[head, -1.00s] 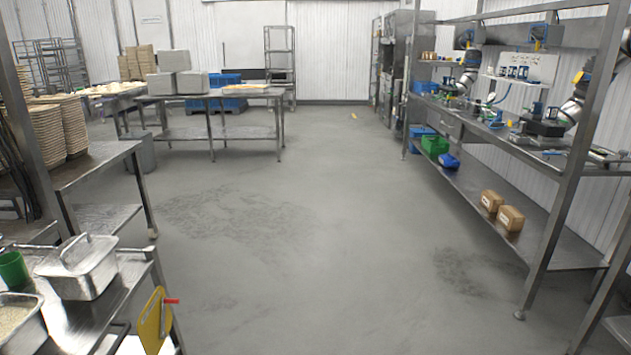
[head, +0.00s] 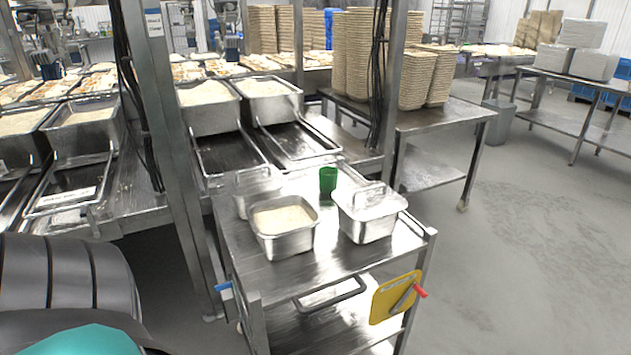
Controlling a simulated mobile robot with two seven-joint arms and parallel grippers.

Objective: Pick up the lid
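A metal lid (head: 383,205) with a raised loop handle sits on a steel container (head: 368,227) at the right side of a steel cart (head: 290,265). An open steel container (head: 284,241) filled with rice (head: 283,218) stands to its left. Behind that is another metal piece (head: 250,190) with a handle-like loop, partly hidden; I cannot tell whether it is a lid or a lidded container. A green cup (head: 327,180) stands between them at the back. Neither of my grippers is in view; a dark arm part of mine shows at the lower left.
A yellow board (head: 392,298) with a red-ended tool hangs on the cart's front right. An upright post (head: 172,150) stands at the cart's left. Rice trays (head: 268,98) line the counter behind. Stacked trays (head: 352,60) stand on a table. Floor at right is clear.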

